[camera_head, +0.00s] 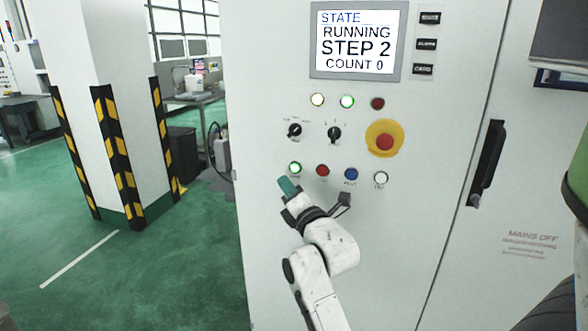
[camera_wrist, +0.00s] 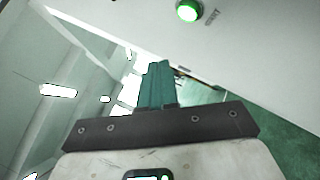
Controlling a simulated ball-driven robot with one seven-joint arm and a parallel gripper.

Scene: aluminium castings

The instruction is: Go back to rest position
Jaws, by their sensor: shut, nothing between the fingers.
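My gripper (camera_head: 288,186) has teal fingers and is shut and empty. In the head view it is in front of the white control cabinet (camera_head: 270,250), just below and left of the lit green button (camera_head: 295,168). In the wrist view the shut fingers (camera_wrist: 157,80) point up the picture, and the lit green button (camera_wrist: 188,10) is at the top, apart from them. My white arm reaches up from the bottom of the head view. The cabinet screen (camera_head: 357,40) reads STATE RUNNING, STEP 2, COUNT 0.
A red emergency stop (camera_head: 384,141) on a yellow ring, knobs, lamps and buttons are on the panel. A black door handle (camera_head: 487,162) is at right. A pillar (camera_head: 105,90) with striped guards stands at left. The green floor (camera_head: 150,270) between pillar and cabinet is clear.

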